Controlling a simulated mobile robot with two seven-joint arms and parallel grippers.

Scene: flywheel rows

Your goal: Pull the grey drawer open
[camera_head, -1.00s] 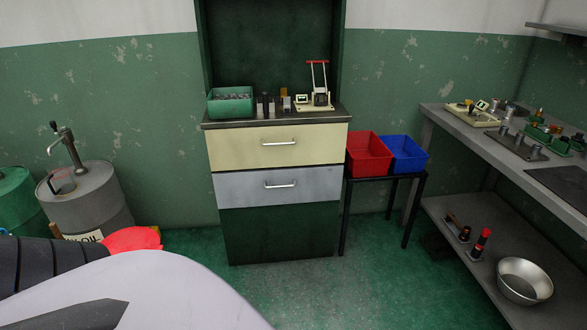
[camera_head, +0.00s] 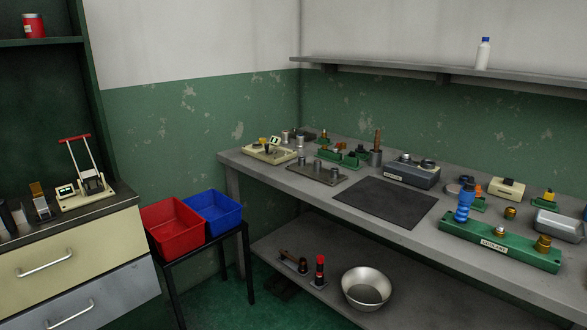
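The grey drawer (camera_head: 104,298) is at the lower left, below a cream drawer (camera_head: 70,256) in the same cabinet. It looks shut, its front level with the cream one. Its silver bar handle (camera_head: 71,312) shows near the bottom edge, and its lower and left parts are cut off by the frame. Neither of my grippers is in view.
A red bin (camera_head: 172,228) and a blue bin (camera_head: 214,211) stand on a dark stand (camera_head: 178,291) right of the cabinet. A grey workbench (camera_head: 330,196) with several parts fills the right. A metal bowl (camera_head: 366,289) sits on its lower shelf. A little green floor shows between.

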